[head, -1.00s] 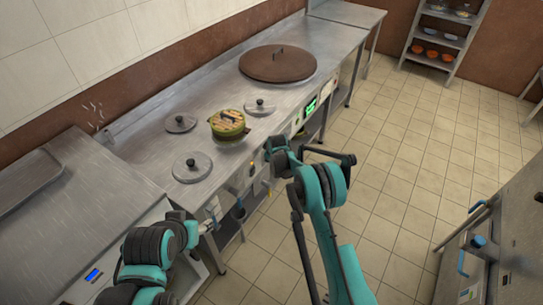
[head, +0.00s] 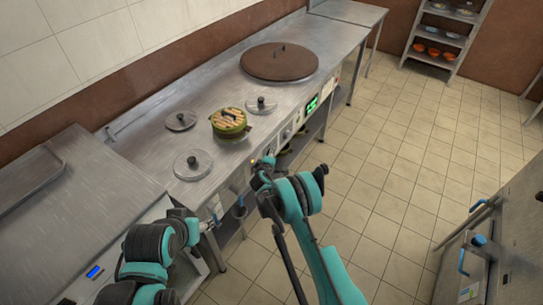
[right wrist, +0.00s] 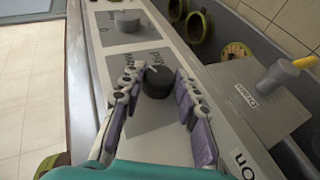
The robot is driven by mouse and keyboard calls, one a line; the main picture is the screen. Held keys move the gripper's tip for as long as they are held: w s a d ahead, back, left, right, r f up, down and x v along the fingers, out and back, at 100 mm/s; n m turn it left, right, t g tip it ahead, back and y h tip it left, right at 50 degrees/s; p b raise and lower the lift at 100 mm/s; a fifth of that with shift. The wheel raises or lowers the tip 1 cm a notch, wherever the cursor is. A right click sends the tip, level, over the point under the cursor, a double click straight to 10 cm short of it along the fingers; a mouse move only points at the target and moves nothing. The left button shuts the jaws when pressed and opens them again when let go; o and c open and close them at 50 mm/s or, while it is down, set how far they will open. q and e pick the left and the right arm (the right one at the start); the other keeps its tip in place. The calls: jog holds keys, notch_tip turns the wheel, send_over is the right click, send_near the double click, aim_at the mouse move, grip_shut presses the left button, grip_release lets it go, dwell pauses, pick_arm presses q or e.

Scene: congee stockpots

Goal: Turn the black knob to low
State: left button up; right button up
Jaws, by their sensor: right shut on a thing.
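The black knob (right wrist: 158,82) sits on the grey control panel in the right wrist view, with a short pale mark on its top and small labels beside it that I cannot read for sure. My right gripper (right wrist: 157,86) is shut on the knob, one finger on each side of it. In the head view my right gripper (head: 262,164) is at the stove's front edge, and the knob is hidden there. My left gripper (head: 213,224) is low near the front of the counter at left, too small to tell whether it is open.
A grey knob (right wrist: 127,20) is farther along the panel. On the stove are a green steamer pot (head: 229,122), several lidded pots and a big brown lid (head: 279,62). The tiled floor (head: 400,170) at right is clear.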

dwell(0.5)
jog(key=o, duration=1.2)
jog(key=shift+c, duration=0.2)
jog(key=v, duration=1.2)
